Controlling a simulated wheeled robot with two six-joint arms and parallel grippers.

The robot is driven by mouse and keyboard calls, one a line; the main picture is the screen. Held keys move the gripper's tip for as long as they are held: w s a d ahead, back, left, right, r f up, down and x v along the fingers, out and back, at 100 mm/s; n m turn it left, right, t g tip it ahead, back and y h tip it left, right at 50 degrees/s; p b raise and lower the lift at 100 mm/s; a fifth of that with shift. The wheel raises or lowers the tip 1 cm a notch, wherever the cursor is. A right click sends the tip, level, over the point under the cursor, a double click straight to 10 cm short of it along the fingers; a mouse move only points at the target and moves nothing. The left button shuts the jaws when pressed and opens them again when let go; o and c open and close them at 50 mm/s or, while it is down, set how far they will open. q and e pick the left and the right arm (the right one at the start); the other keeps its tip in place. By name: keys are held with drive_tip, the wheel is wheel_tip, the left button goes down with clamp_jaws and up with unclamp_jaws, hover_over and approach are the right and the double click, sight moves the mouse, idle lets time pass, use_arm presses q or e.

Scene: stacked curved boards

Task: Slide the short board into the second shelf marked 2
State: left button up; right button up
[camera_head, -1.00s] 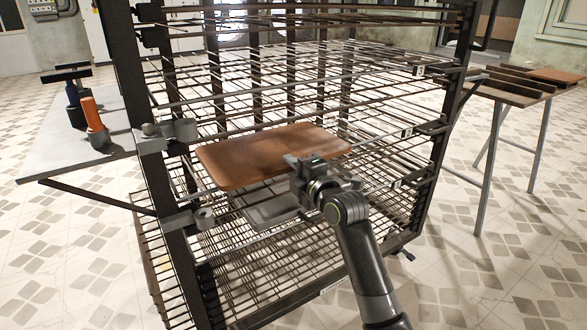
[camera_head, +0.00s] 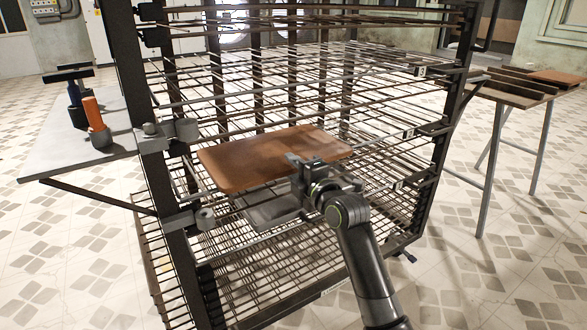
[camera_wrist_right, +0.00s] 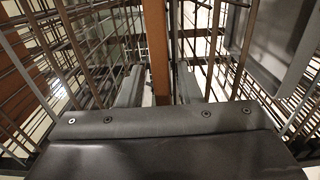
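The short brown board (camera_head: 262,157) lies roughly flat in the front of the dark wire rack (camera_head: 440,160). Its near edge is about level with the front bar by the middle number tag (camera_head: 408,133), which looks like a 2. My right gripper (camera_head: 305,172) is at the board's near right edge, one finger above and one below. In the right wrist view the board (camera_wrist_right: 157,45) shows edge-on between the fingers (camera_wrist_right: 160,88), with narrow gaps on both sides, so the gripper looks open around it. Contact under the board is hidden. My left gripper is out of view.
A grey side table (camera_head: 85,145) at the left holds an orange-handled tool (camera_head: 94,113) and a dark one. Metal brackets (camera_head: 187,130) stick out from the rack's left post. At the right a trestle table (camera_head: 510,95) carries more boards. Tiled floor is open around.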

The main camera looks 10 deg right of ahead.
drive_tip(key=shift+f, duration=0.2)
drive_tip(key=shift+s, duration=0.1)
drive_tip(key=shift+p+v, duration=0.3)
drive_tip(key=shift+v, duration=0.75)
drive_tip(key=shift+p+v, duration=0.45)
drive_tip(key=shift+v, duration=1.45)
drive_tip(key=o, duration=0.6)
drive_tip(key=shift+c, duration=0.2)
drive_tip(key=p+v, duration=0.2)
drive_tip(key=v, duration=1.5)
drive_tip(key=shift+s, duration=0.2)
